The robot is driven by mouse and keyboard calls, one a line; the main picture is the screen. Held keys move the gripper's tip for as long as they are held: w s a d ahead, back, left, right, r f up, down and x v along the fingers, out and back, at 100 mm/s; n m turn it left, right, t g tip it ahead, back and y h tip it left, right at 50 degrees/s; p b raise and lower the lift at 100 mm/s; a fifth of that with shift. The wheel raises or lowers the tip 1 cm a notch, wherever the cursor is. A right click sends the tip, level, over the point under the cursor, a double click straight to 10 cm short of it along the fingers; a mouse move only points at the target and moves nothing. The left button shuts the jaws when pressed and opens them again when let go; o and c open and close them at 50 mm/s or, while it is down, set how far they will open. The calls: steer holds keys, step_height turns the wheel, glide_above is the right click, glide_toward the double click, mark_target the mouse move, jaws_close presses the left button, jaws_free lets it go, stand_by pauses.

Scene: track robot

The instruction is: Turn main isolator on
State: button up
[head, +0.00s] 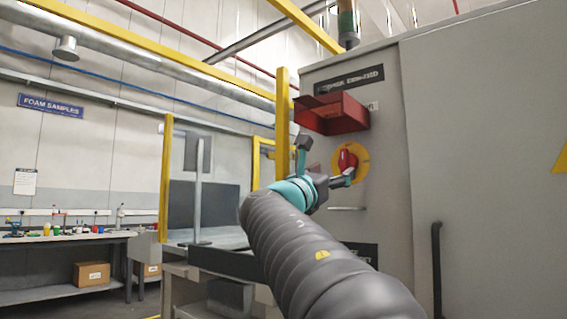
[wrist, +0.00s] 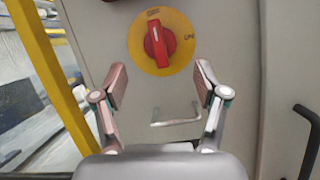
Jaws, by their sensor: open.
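The main isolator is a red rotary handle (head: 346,160) on a round yellow plate (head: 361,166), mounted on the side of a grey cabinet. In the wrist view the red handle (wrist: 158,44) stands close to upright, with a white line on it, on its yellow plate (wrist: 180,62). Lettering sits at the plate's top and right; the right one looks like "ON". My gripper (head: 326,160) is in front of the cabinet near the handle. In the wrist view my gripper (wrist: 160,75) is open, its two fingers apart below the plate. Nothing is between them, and they appear clear of the handle.
A red hood (head: 331,113) juts from the cabinet (head: 425,160) above the isolator. A metal bar handle (wrist: 176,122) lies below the plate. A yellow post (wrist: 45,70) stands at the left, and a black door handle (wrist: 305,140) is at the right.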

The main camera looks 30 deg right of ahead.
mark_target(343, 165)
steer(key=p+x, duration=0.1)
steer(key=x, duration=0.5)
steer(key=shift+w+d, duration=0.1)
steer(key=shift+d, duration=0.1)
steer(key=c, duration=1.2)
